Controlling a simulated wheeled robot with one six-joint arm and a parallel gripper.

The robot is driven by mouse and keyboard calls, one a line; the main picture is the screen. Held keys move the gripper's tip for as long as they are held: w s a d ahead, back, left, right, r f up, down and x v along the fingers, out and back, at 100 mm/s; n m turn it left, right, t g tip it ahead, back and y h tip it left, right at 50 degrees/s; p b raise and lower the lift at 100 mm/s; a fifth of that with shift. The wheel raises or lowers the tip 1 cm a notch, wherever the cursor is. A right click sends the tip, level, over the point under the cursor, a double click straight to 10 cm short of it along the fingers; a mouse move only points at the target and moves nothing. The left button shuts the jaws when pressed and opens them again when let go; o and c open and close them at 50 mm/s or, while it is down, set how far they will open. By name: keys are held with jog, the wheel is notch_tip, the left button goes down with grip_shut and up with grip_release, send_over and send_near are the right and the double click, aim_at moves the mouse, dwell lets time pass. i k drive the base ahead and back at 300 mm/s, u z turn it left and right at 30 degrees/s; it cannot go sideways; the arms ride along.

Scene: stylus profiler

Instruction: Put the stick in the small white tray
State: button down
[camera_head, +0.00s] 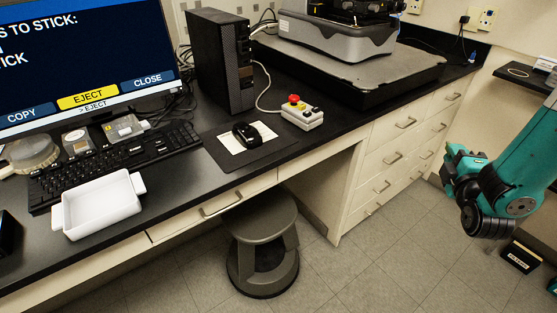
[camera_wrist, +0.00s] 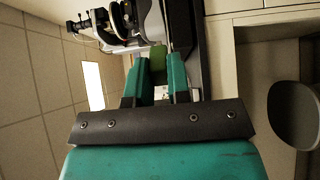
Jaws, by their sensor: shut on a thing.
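The small white tray (camera_head: 97,206) sits on the black desk at the left, in front of the keyboard, and looks empty. My gripper (camera_head: 452,168) is at the right of the head view, above the floor and well apart from the desk and the tray. In the wrist view, my gripper (camera_wrist: 161,72) is shut on a small dark green piece, seemingly the stick (camera_wrist: 158,62), which shows between the teal fingertips. The head view does not clearly show the stick. The tray is not seen in the wrist view.
The monitor (camera_head: 85,50) reads EJECT. A keyboard (camera_head: 115,165), a black computer tower (camera_head: 220,60), a mouse (camera_head: 246,133) and a red-button box (camera_head: 301,112) stand on the desk. A grey stool (camera_head: 262,225) is in front of it. Open floor lies between the stool and my arm.

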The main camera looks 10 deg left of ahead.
aim_at(103, 204)
jog(key=z, duration=1.65)
jog(key=i, duration=1)
jog(key=u, duration=4.05)
jog(key=i, duration=0.3)
